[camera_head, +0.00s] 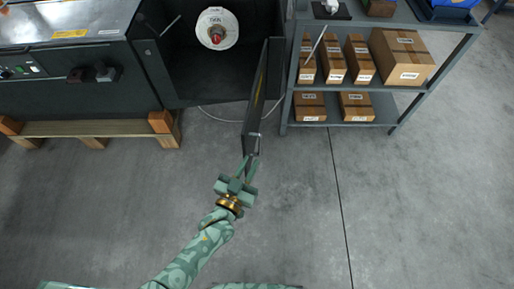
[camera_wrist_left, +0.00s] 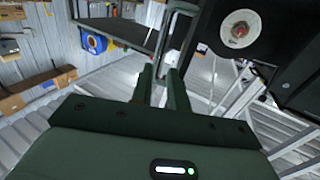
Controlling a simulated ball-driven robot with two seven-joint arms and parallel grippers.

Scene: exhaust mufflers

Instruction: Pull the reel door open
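The reel door (camera_head: 257,100) is a dark flat panel in the head view. It stands swung wide open from the right side of the dark reel compartment (camera_head: 180,75), its free edge toward me. A thin handle (camera_head: 255,143) shows near that edge. My left gripper (camera_head: 248,165) is at this edge, its two fingers apart. In the left wrist view, the fingers (camera_wrist_left: 162,82) are spaced apart with the dark door edge and handle (camera_wrist_left: 170,38) at or just beyond their tips; contact is unclear. A white reel (camera_head: 217,29) is exposed in the compartment. My right gripper is not in view.
A grey shelf (camera_head: 385,88) with several cardboard boxes (camera_head: 402,57) stands close right of the door. A dark machine (camera_head: 75,85) on a wooden pallet (camera_head: 90,128) is at left. A thin cable (camera_head: 225,119) lies below the compartment. The floor in front is clear.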

